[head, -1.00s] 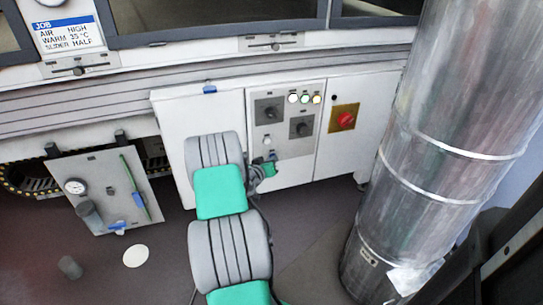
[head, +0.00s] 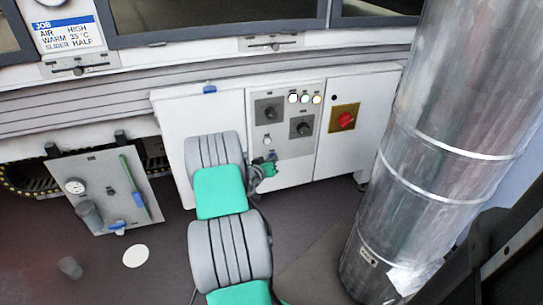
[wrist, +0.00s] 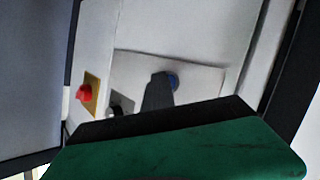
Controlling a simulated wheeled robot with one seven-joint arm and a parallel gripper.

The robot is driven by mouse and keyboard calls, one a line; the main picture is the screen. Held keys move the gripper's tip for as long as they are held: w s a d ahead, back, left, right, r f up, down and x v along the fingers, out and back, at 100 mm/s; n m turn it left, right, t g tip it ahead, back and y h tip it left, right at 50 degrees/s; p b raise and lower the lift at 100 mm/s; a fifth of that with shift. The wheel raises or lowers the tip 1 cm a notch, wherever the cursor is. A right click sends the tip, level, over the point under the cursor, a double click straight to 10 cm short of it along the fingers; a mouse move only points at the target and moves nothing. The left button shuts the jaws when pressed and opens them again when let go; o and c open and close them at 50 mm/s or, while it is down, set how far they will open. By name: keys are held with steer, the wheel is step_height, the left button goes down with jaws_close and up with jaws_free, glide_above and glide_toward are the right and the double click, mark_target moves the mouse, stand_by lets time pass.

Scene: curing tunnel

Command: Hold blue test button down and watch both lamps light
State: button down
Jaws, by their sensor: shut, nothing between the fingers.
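The blue test button (wrist: 173,80) shows in the wrist view on a grey panel, partly covered by the dark fingers of my gripper (wrist: 160,80). The fingertips are shut and overlap the button; I cannot tell whether they touch or press it. In the head view my gripper (head: 270,159) is at the lower part of the grey control panel (head: 285,140), and the button is mostly hidden there. A row of lamps sits at the panel top: white (head: 293,98), green (head: 305,98) and amber (head: 317,99). They look pale and bright; which are lit is unclear.
Two black knobs (head: 269,111) (head: 302,128) sit above my gripper. A red switch (head: 344,119) on a yellow plate is to the right. A large metal duct (head: 430,170) stands at the right. A gauge plate (head: 102,190) leans at the left.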

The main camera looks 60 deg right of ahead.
stand_by(0.6)
steer(key=shift+s+a, duration=0.55)
steer(key=shift+a, duration=0.05)
steer(key=shift+s+a+p, duration=0.3)
steer(key=shift+s+a, duration=1.45)
steer(key=shift+s, duration=0.05)
